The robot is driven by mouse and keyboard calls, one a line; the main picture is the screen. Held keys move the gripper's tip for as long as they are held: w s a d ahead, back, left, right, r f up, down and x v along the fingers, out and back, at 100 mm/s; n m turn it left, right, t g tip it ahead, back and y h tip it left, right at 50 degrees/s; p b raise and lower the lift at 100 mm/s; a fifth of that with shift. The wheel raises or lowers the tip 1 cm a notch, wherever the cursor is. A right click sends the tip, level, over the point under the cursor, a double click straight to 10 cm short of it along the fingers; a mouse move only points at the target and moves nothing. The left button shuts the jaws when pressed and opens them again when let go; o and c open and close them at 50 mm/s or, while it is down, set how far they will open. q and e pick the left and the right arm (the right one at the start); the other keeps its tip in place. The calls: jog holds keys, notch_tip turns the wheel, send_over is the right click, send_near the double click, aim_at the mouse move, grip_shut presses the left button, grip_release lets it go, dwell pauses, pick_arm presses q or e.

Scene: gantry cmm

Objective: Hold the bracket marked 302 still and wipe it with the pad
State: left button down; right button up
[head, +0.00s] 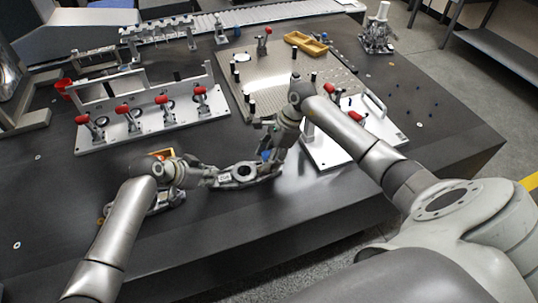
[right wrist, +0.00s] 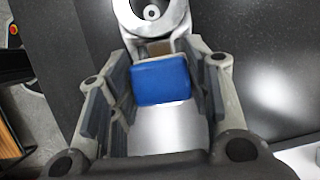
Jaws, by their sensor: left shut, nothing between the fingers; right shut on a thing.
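A grey metal bracket (head: 243,174) with a round hole lies on the dark table at the front middle. It has a small white label whose number is too small to read. My left gripper (head: 208,174) is shut and empty at the bracket's left end; I cannot tell whether it touches. My right gripper (head: 268,143) is shut on a blue pad (right wrist: 162,80) above the bracket's right end. The pad also shows small in the head view (head: 266,155). In the right wrist view, the bracket's ring (right wrist: 151,14) is just beyond the pad; contact is unclear.
Another metal part (head: 168,203) lies partly hidden under my left arm. A white fixture with red-handled clamps (head: 150,130) stands behind. A pegged plate (head: 275,75) and a white clamp plate (head: 325,152) are at the right. The table's front is clear.

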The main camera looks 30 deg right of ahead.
jog(key=shift+s+f, duration=0.1)
jog(key=shift+f, duration=0.95)
dwell(0.9)
jog(key=shift+s+a, duration=0.15)
jog(key=shift+s, duration=0.3)
jog(key=shift+s+a, duration=0.15)
jog(key=shift+s, duration=0.35)
jog(key=shift+w, duration=0.1)
jog(key=shift+w+d, duration=0.25)
jog(key=shift+w, duration=0.55)
